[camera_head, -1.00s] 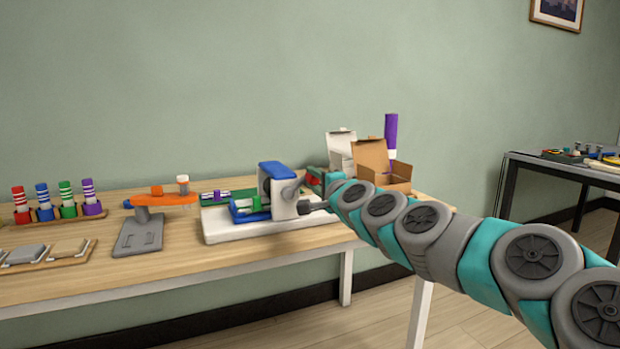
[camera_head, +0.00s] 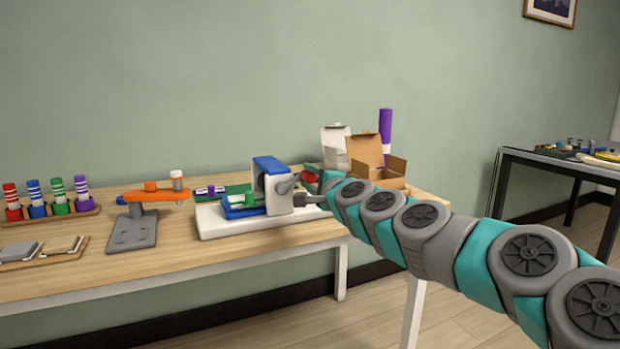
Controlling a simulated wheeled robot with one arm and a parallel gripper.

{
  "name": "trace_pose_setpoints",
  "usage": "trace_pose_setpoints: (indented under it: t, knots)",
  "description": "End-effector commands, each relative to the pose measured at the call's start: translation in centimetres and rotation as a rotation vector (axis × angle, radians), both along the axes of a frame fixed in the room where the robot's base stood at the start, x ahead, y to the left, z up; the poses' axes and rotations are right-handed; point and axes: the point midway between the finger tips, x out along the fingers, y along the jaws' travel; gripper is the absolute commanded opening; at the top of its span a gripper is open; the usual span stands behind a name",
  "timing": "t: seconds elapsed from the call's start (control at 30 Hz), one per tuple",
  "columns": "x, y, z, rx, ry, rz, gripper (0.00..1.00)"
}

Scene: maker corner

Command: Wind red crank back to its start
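A blue and white device (camera_head: 277,190) stands on a white base plate (camera_head: 222,224) on the workbench. A grey round hub with a short grey arm (camera_head: 284,187) shows on its right face. A small red part (camera_head: 310,178) shows just above my arm's end; I cannot tell whether it is the red crank's handle or part of something behind. My gripper (camera_head: 309,198) reaches in from the right, its tip close beside the device's right face. It is small and partly hidden by my arm, so I cannot tell whether it touches or holds anything.
An orange-armed grey stand (camera_head: 137,232) and a rack of coloured markers (camera_head: 50,216) are on the left. An open cardboard box (camera_head: 392,180), a white box (camera_head: 333,138) and a purple tube (camera_head: 385,128) stand behind my arm. A second table (camera_head: 560,163) is at right.

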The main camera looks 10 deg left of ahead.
Motion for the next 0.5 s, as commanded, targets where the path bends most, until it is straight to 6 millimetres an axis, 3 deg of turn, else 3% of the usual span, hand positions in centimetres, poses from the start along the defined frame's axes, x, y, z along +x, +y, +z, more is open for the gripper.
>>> trace_pose_setpoints:
  t: [0.17,0.5]
  knots:
    - [0.01,-0.03,0.02,0.000,0.000,0.000,0.62]
    - [-0.34,-0.37,-0.01,0.000,0.000,-0.001,0.62]
